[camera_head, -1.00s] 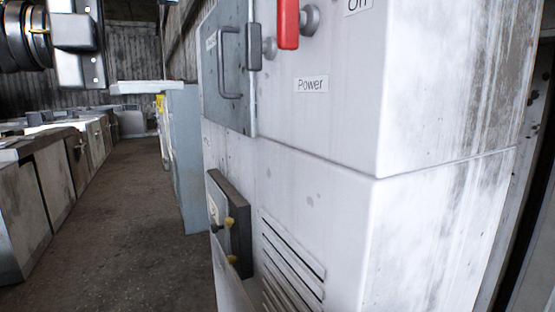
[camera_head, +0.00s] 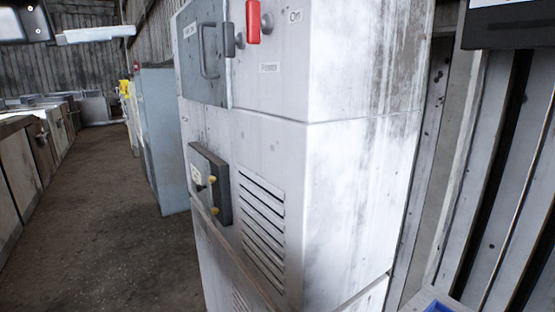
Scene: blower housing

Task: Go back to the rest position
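Part of my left arm shows at the top left edge. A pale bar beside it, apparently part of my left gripper (camera_head: 96,35), reaches right, well to the left of the grey electrical cabinet (camera_head: 350,180). Its fingers cannot be made out, nor whether it holds anything. A dark block with a pale top edge hangs at the top right corner; I cannot tell what it is. My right gripper cannot be made out. The cabinet has a red lever handle (camera_head: 253,22), a grey door with a handle (camera_head: 203,60) and a small switch box (camera_head: 210,183).
A blue-grey cabinet (camera_head: 163,140) stands behind, left of the near one. Low cabinets (camera_head: 18,170) line the left side. The floor aisle (camera_head: 105,210) between is clear. A corrugated wall (camera_head: 510,170) is at right. A blue object (camera_head: 437,306) shows at the bottom edge.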

